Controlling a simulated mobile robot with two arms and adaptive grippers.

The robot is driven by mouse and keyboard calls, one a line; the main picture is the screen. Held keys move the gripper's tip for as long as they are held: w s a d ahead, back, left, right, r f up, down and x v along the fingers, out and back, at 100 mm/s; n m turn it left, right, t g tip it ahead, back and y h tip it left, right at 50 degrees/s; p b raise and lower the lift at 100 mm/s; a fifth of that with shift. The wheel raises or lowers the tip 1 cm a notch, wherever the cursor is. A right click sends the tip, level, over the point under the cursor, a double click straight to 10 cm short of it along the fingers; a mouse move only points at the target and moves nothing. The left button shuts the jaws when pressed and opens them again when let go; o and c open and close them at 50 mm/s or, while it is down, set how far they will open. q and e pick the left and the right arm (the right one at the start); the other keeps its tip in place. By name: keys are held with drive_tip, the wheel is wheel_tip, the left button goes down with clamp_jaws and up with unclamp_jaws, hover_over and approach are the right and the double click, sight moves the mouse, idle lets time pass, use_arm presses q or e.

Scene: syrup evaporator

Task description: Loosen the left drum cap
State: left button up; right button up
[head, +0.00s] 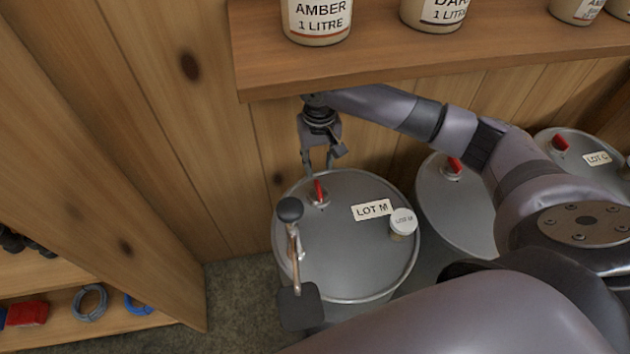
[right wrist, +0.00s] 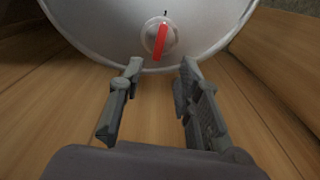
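The left drum (head: 350,260) is a grey metal drum with a "LOT M" label on its lid. Its cap (head: 318,197), a pale round fitting with a red bar across it, sits near the lid's back left edge. The cap (right wrist: 160,36) also shows at the top middle of the right wrist view, its red bar nearly upright there. My right gripper (head: 318,170) hangs from above at the drum's back rim, just behind the cap. In the right wrist view its two fingers (right wrist: 160,68) are apart, with nothing between them, short of the cap. My left gripper is not in view.
A dark-knobbed metal rod (head: 294,245) stands at the drum's front left. A wooden shelf (head: 430,55) with jars overhangs the back. More drums (head: 440,200) stand right, partly behind my arm.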

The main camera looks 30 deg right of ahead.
hover_over(318, 188)
wheel_tip(318, 188, down, 5)
drive_tip(key=shift+s+f, duration=0.15)
drive_tip(key=shift+f, duration=0.05)
wheel_tip(318, 188, down, 4)
drive_tip(key=shift+r, duration=0.1)
drive_tip(key=shift+f, duration=0.45)
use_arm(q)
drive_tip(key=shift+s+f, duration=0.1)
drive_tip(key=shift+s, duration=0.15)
use_arm(e)
drive_tip(key=c, duration=0.4)
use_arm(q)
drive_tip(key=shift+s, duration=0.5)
use_arm(e)
clamp_jaws()
